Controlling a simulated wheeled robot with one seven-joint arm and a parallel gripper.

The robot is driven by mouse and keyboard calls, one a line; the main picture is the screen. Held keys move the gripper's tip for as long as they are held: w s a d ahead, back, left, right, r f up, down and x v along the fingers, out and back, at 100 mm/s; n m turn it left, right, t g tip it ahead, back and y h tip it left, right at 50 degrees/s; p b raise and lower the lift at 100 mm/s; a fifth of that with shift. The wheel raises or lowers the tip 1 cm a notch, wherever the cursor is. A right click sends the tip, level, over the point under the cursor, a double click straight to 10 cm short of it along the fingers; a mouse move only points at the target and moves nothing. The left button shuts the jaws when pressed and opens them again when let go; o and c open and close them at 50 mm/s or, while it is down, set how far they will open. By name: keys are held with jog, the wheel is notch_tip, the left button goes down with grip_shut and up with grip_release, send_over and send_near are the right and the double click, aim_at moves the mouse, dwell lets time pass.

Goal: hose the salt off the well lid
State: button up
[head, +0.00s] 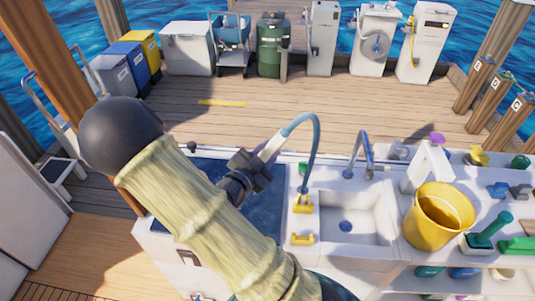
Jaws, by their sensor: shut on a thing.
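My gripper (250,172) is shut on the pale spray handle (270,147) of a blue hose (317,135). A dark blue, speckled panel (255,222), apparently the well lid, lies in the white counter left of the sink. My gripper and the handle are over the lid's back right part. My arm hides much of the lid's middle and left. I cannot tell how much of the speckling is salt, and no water stream shows.
The white sink (350,222) with a grey faucet (361,150) and yellow clips (303,204) is right of the lid. Open deck (230,118) lies behind the counter.

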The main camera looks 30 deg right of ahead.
jog(key=shift+w+a+f, duration=2)
jog(key=shift+w+a, duration=1.2)
jog(key=shift+a, duration=1.15)
jog(key=shift+s+a, duration=1.35)
jog(key=shift+s, duration=0.5)
jog(key=s+d, duration=0.5)
jog(key=d, duration=0.1)
jog(key=shift+d+r, duration=0.15)
jog(key=shift+d, duration=0.2)
jog(key=shift+d+p, duration=0.2)
jog(key=shift+p, duration=0.7)
jog(key=shift+s+d+p, duration=0.75)
jog(key=shift+d+p, duration=0.05)
jog(key=shift+p, duration=1.8)
